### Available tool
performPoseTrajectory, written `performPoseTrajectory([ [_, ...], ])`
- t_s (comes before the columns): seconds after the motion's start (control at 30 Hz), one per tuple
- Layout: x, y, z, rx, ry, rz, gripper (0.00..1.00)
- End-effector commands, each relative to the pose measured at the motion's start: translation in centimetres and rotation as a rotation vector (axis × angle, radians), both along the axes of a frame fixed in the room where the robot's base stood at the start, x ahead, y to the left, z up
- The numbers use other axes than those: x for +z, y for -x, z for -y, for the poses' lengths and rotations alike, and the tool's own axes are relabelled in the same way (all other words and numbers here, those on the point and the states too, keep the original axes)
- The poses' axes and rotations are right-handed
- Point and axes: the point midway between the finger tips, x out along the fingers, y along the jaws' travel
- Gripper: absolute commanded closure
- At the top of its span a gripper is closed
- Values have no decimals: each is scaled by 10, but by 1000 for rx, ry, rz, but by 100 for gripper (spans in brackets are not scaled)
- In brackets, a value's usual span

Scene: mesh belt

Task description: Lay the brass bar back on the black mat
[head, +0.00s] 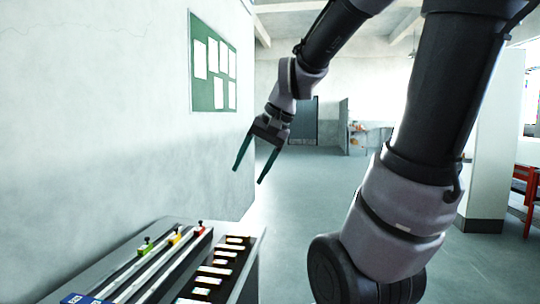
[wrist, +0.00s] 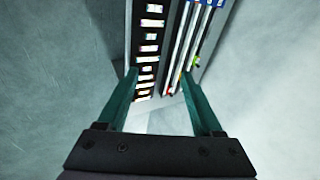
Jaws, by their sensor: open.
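My gripper (head: 249,175) is open and empty, high in the air beyond the far end of the bench. In the wrist view its two fingers (wrist: 158,73) are spread apart with nothing between the tips. The black mat (head: 228,276) is a dark strip along the right side of the bench. It also shows in the wrist view (wrist: 171,18). Several small bars (head: 213,270) lie across it in a row, looking pale, golden or reddish under glare. I cannot tell which is the brass bar.
The bench (head: 170,228) stands against the left wall. Light rails with green (head: 146,245), yellow (head: 175,237) and red (head: 199,229) sliders run beside the mat. A blue box (head: 82,299) sits at the near left.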

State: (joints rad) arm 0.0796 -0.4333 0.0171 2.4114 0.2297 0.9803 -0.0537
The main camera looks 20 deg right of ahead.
Motion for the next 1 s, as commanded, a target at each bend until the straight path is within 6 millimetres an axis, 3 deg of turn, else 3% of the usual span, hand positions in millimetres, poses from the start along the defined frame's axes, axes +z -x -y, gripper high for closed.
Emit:
performPoseTrajectory([
  [0.1,18,27,7,43,96,110,33],
  [0.33,35,55,20,83,211,239,33],
  [1.0,37,59,23,89,233,261,33],
])
